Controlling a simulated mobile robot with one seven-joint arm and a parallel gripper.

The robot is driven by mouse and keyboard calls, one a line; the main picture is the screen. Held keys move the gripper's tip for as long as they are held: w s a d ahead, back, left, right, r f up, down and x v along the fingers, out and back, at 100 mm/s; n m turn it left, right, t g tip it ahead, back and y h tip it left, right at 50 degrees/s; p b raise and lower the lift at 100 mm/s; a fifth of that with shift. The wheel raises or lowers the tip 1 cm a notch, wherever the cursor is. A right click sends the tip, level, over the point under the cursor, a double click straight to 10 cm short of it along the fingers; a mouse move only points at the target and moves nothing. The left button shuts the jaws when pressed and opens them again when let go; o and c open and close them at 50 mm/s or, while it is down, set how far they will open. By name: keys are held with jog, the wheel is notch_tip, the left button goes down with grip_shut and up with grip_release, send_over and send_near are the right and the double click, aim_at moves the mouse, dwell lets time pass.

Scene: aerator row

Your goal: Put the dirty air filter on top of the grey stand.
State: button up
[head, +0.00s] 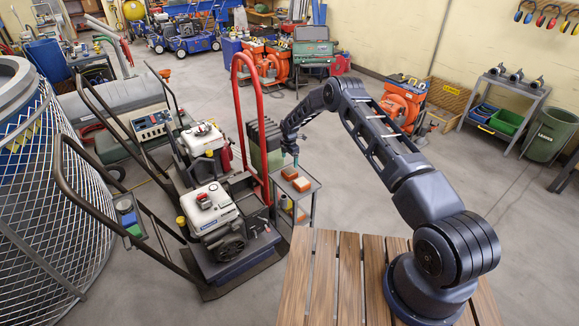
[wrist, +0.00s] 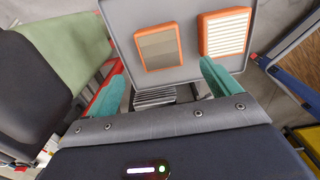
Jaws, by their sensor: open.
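The dirty air filter (wrist: 158,48), an orange frame with a dull brown-grey face, lies flat on a grey top (wrist: 185,75). A similar filter with clean white pleats (wrist: 226,33) lies to its right in the wrist view. Both show as small orange blocks on the grey two-level stand (head: 312,186) in the head view, where I cannot tell which is dirty. My gripper (wrist: 160,86) is open with green fingers apart and nothing between them. It is close to the stand's near edge, apart from the dirty filter. In the head view my gripper (head: 291,152) is partly hidden.
A red curved handle (head: 240,75) and engine machines (head: 212,215) stand just left of the stand. A slatted wooden table (head: 335,275) is in front, under my arm. Open floor (head: 420,210) lies to the right. A ribbed grey thing (wrist: 155,97) shows below the edge.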

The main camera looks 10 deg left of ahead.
jog(key=d+r+m+t, duration=0.1)
jog(key=d+r+m, duration=0.3)
jog(key=r, duration=1)
jog(key=d+r+m, duration=0.1)
jog(key=d+r, duration=0.5)
jog(key=r, duration=0.8)
jog(key=s+d+r+m+t, duration=0.1)
jog(key=s+d+r+m, duration=0.35)
jog(key=d+r, duration=0.55)
jog(key=s+d+r+m, duration=0.3)
jog(key=s+d+r, duration=0.35)
jog(key=r, duration=0.75)
jog(key=s+d+r+m, duration=0.2)
jog(key=s+d+r, duration=0.25)
jog(key=s, duration=0.25)
jog(key=s+d+r+m+t, duration=0.1)
jog(key=s+d+r+m, duration=0.3)
jog(key=s, duration=0.3)
jog(key=s+d+r+m, duration=0.1)
jog(key=s+d+r, duration=0.35)
jog(key=s, duration=0.25)
jog(key=s+d+f+m, duration=0.2)
jog(key=s+d+m, duration=0.1)
jog(key=s, duration=0.8)
jog(key=s+d+f+m+t, duration=0.1)
jog(key=s+d+m, duration=0.3)
jog(key=s, duration=0.7)
jog(key=shift+d+f+t, duration=0.25)
jog(key=shift+f+t, duration=0.05)
jog(key=shift+f, duration=0.2)
